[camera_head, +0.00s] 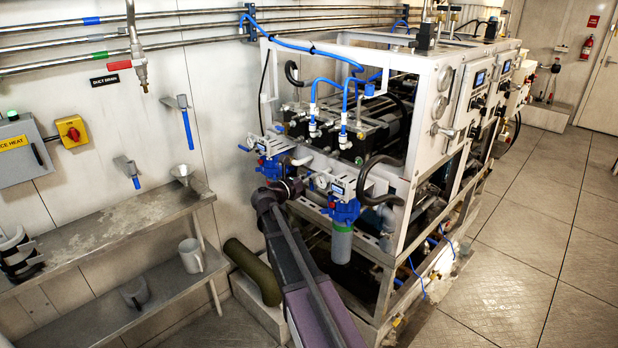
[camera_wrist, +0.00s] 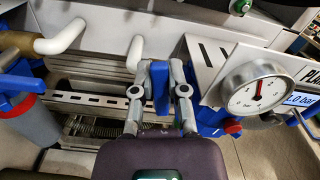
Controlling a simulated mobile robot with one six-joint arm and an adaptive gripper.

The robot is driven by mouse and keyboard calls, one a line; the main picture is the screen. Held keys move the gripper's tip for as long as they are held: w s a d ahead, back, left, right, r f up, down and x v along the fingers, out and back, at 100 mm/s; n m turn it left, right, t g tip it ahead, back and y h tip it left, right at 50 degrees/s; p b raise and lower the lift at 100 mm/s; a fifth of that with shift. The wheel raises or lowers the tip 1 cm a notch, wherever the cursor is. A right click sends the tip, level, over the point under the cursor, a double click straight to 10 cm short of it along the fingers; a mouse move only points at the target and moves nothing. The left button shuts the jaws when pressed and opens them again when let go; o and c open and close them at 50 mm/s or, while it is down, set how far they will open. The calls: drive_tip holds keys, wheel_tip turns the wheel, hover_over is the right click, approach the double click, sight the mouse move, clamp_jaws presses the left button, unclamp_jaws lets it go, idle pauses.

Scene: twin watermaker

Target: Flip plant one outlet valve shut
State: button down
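In the wrist view, a blue lever-like handle (camera_wrist: 160,86) stands between the two grey fingers of my gripper (camera_wrist: 162,68). The fingers lie close on both sides of it. I cannot tell whether they press on it, and the gripper body hides its lower end. In the head view my gripper (camera_head: 290,188) is at the front of the white-framed plant (camera_head: 418,150), between two blue filter heads. The handle is not clearly seen there. No label in view names the outlet valve.
A pressure gauge (camera_wrist: 254,90) with a blue display sits close right of my gripper. White elbow pipes (camera_wrist: 62,38) lie to the left. A blue-topped filter (camera_head: 342,238) hangs right of my arm. A steel shelf (camera_head: 110,232) stands left; the floor at right is clear.

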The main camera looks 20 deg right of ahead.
drive_tip(key=shift+s+d+m, duration=0.15)
drive_tip(key=shift+s+m, duration=0.1)
drive_tip(key=shift+m, duration=0.45)
drive_tip(key=shift+s+d+m, duration=0.1)
drive_tip(key=shift+s+m, duration=0.15)
drive_tip(key=shift+m, duration=0.45)
drive_tip(key=c, duration=0.6)
unclamp_jaws()
drive_tip(key=shift+c, duration=0.2)
drive_tip(key=shift+w+n, duration=0.1)
drive_tip(key=shift+n, duration=0.3)
